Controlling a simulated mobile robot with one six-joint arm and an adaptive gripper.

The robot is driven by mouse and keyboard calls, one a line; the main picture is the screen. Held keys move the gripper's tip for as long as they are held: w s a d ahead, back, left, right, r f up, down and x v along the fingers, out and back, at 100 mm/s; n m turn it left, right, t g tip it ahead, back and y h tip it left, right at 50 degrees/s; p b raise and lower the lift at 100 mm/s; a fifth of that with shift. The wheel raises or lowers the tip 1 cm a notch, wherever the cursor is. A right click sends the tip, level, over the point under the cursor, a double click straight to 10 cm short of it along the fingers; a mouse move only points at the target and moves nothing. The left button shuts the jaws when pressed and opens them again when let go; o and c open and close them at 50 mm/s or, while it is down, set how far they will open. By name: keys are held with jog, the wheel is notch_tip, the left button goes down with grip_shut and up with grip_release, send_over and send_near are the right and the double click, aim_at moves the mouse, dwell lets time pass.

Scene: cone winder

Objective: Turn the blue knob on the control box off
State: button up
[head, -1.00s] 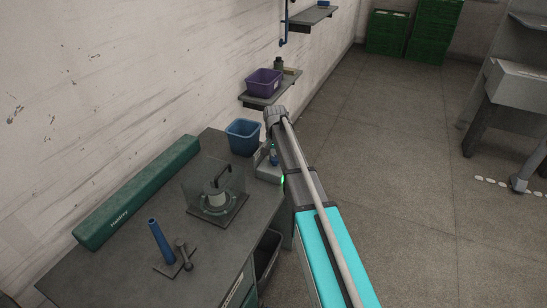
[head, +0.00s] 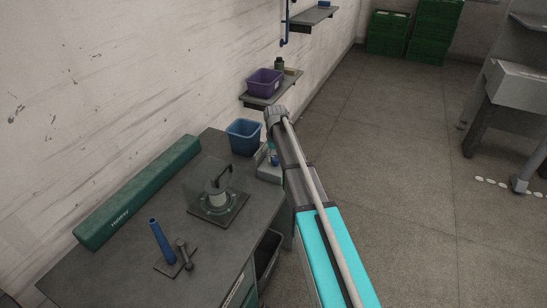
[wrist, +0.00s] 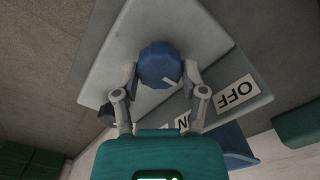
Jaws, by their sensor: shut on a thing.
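The blue knob (wrist: 159,60) sits on the sloped face of the pale grey control box (wrist: 115,60) in the wrist view. My gripper (wrist: 161,76) is shut on the knob, one finger on each side. The knob's white mark points to the lower right. The OFF label (wrist: 236,94) lies to the right of the knob. The ON label (wrist: 183,122) is partly hidden by my right finger. In the head view the control box (head: 268,172) stands at the table's right edge, mostly behind my arm.
A blue bin (head: 243,137) stands behind the box. A clear-covered fixture (head: 217,194), a long green case (head: 135,195) and a blue peg (head: 160,240) are on the table (head: 115,277). A shelf with a purple bin (head: 264,82) is on the wall.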

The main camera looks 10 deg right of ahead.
jog(key=n, duration=0.6)
jog(key=shift+w+n, duration=0.1)
jog(key=shift+n, duration=0.3)
jog(key=o, duration=1.1)
jog(key=shift+o, duration=0.2)
